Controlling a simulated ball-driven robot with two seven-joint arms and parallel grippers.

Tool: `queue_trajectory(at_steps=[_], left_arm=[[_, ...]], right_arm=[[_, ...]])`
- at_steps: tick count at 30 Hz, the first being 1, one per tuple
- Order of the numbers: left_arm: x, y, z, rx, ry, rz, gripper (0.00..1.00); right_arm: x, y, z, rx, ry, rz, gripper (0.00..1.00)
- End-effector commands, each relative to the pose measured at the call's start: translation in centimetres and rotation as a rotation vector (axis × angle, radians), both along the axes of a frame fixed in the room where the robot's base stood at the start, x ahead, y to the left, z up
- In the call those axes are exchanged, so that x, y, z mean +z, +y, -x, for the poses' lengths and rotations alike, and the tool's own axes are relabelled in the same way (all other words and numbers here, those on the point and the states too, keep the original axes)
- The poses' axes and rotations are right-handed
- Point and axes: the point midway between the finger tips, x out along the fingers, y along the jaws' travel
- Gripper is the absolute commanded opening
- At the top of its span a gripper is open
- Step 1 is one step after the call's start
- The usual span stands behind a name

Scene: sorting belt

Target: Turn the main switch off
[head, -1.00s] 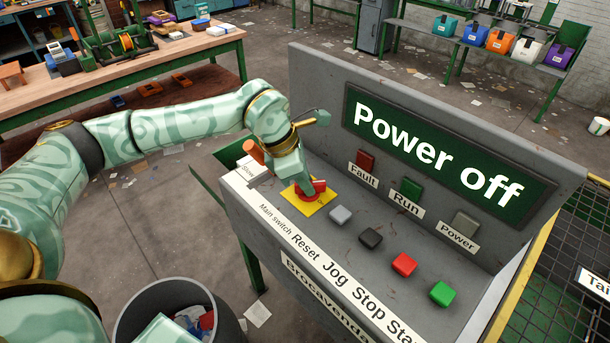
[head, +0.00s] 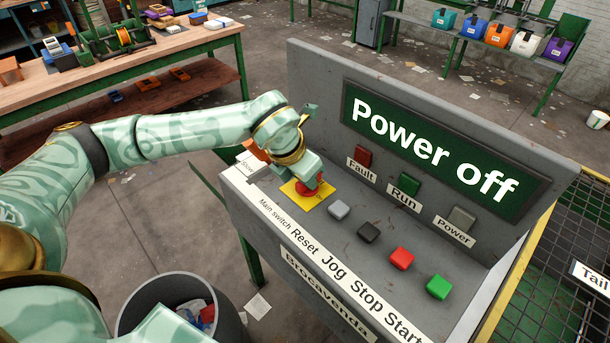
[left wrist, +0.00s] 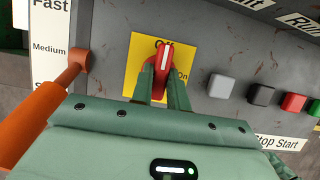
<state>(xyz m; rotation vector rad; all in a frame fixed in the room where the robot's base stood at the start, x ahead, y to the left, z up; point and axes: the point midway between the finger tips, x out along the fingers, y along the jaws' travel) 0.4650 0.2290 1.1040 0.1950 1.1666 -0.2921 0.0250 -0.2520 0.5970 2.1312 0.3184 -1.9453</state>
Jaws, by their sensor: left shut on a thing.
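The main switch is a red rotary handle (left wrist: 164,56) with a white line, on a yellow plate (left wrist: 135,45) at the left end of the grey console. In the left wrist view the line points up at the mostly covered "Off" mark; "On" is at the right. My left gripper (left wrist: 161,82) is shut on the handle, one green finger on each side. In the head view the yellow plate (head: 318,206) shows under my left gripper (head: 307,185), which partly hides the red handle. The display (head: 430,150) reads "Power off". My right gripper is out of view.
Grey reset (head: 338,209), black jog (head: 369,232), red stop (head: 401,258) and green start (head: 439,286) buttons sit right of the switch. An orange speed lever (left wrist: 45,110) is close at the left. A bin (head: 180,290) stands below.

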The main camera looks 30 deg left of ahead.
Motion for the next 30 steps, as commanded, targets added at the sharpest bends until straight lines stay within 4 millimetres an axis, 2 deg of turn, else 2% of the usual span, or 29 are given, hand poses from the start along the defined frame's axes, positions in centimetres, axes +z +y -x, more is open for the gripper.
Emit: queue_trajectory(at_steps=[14,15,16,17,26,30], left_arm=[[0.1,0.0,-0.1,0.014,-0.001,0.000,0.00],[0.1,0.0,-0.1,0.014,-0.001,0.000,0.27],[0.1,0.0,-0.1,0.013,-0.001,-0.001,0.36],[0.1,0.0,0.0,0.013,-0.001,-0.001,0.38],[0.2,0.0,0.0,0.012,-0.001,0.000,0.38],[1.8,0.3,0.6,0.012,-0.003,0.000,0.38]], right_arm=[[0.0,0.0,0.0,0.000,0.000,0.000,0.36],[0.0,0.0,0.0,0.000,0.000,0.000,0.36],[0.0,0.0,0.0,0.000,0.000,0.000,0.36],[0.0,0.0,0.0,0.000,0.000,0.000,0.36],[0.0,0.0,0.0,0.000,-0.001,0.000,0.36],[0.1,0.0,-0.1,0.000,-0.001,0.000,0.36]])
